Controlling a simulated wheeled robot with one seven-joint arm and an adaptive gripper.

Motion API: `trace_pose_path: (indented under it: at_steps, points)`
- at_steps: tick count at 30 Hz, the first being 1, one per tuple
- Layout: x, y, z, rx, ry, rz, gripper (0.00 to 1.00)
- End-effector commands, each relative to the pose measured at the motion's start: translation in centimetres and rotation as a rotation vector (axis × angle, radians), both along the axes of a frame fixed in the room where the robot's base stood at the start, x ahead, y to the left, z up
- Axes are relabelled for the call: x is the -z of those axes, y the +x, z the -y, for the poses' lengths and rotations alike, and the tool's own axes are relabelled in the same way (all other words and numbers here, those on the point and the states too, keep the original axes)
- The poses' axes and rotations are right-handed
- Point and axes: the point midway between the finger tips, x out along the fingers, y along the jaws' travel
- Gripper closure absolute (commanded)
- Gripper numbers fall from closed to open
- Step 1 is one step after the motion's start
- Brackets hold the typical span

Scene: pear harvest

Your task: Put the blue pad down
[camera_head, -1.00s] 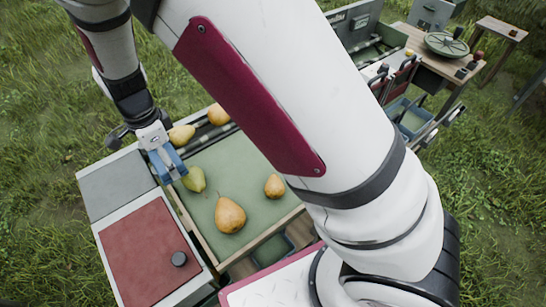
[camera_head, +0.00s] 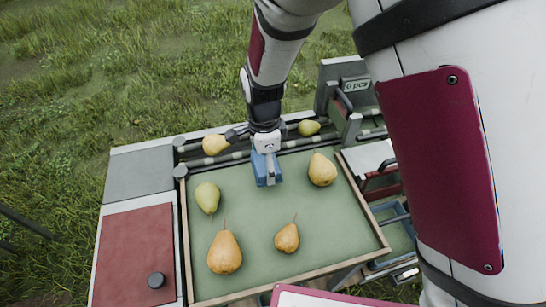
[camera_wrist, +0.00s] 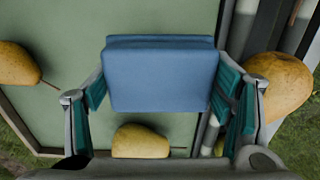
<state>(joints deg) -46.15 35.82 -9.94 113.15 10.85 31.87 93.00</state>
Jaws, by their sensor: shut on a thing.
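The blue pad (camera_wrist: 160,78) is held between the two fingers of my gripper (camera_wrist: 162,98), which fills the middle of the wrist view. In the head view the blue pad (camera_head: 267,168) hangs below my gripper (camera_head: 266,150) at the back middle of the green tray table. The gripper is shut on the pad's two sides. The pad is over the green surface (camera_head: 250,205); whether it touches the surface cannot be told.
Several pears lie on the green surface: a green one (camera_head: 207,197), a large one (camera_head: 224,252), a small one (camera_head: 287,238) and one right of the pad (camera_head: 322,169). Two more pears (camera_head: 215,144) (camera_head: 309,128) lie on the rollers behind. A red panel (camera_head: 135,250) is at left.

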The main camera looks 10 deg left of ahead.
Motion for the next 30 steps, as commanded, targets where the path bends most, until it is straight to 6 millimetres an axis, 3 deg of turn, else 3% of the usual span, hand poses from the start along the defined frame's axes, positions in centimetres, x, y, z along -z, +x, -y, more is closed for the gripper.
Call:
trace_pose_path:
  at_steps: [10,22,23,25,30]
  points:
    - [3.7,0.0,0.1,0.002,-0.001,-0.003,0.52]
    - [4.3,0.0,0.0,0.001,0.001,0.0,0.52]
    - [4.3,0.0,0.0,0.002,0.001,0.0,0.21]
    - [4.3,0.0,0.0,0.001,0.001,0.0,0.06]
    - [4.2,0.0,0.0,0.001,0.001,0.0,0.06]
